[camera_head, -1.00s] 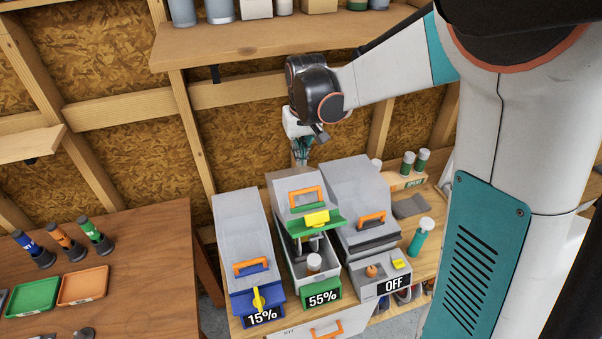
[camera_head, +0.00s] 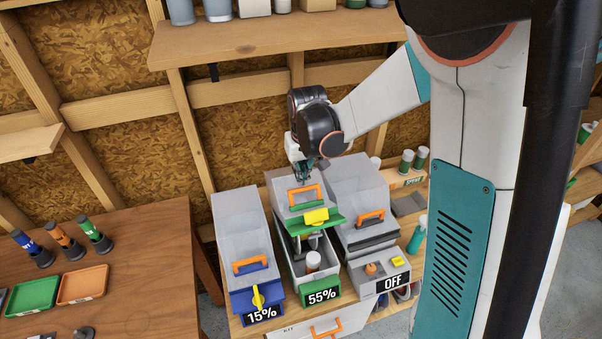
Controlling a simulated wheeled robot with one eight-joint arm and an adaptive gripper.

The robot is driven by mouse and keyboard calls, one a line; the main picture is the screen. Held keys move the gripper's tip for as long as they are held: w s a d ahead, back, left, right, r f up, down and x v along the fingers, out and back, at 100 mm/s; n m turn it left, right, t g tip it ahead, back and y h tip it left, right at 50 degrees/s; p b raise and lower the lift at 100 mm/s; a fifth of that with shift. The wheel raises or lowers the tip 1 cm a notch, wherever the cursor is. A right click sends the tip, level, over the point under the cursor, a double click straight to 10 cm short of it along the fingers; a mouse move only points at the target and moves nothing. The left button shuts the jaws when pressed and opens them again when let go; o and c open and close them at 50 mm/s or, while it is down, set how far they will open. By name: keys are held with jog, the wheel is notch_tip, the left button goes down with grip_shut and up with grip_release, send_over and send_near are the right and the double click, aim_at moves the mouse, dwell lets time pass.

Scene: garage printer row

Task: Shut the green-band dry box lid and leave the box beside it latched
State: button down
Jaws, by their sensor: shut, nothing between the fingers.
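The green-band dry box (camera_head: 322,294), labelled 55%, stands in the middle of the row. A white-capped jar (camera_head: 313,261) shows inside the box. The blue-band box (camera_head: 243,235), labelled 15%, stands to its left with its lid down and its yellow latch upright across the front. My gripper (camera_head: 303,179) is shut and empty, just above or behind the top edge of the raised lid. I cannot tell whether it touches the lid.
A wooden shelf (camera_head: 280,40) with containers hangs above my arm. A wooden table (camera_head: 140,260) with trays and bottles is at the left.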

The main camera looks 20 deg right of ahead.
jog(key=s+f+t+b, duration=0.1)
jog(key=s+f+b, duration=0.1)
jog(key=s+f+t+b, duration=0.1)
jog(key=s+f+b, duration=0.1)
jog(key=s+b, duration=0.1)
jog(key=s+f+t+b, duration=0.2)
jog(key=s+f+b, duration=0.1)
jog(key=shift+s, duration=0.15)
jog(key=s+f+b, duration=0.4)
jog(key=f+b, duration=0.1)
jog(key=f, duration=0.1)
jog(key=shift+s+f+b, duration=0.15)
jog(key=shift+s+b, duration=0.15)
jog(key=shift+s, duration=0.05)
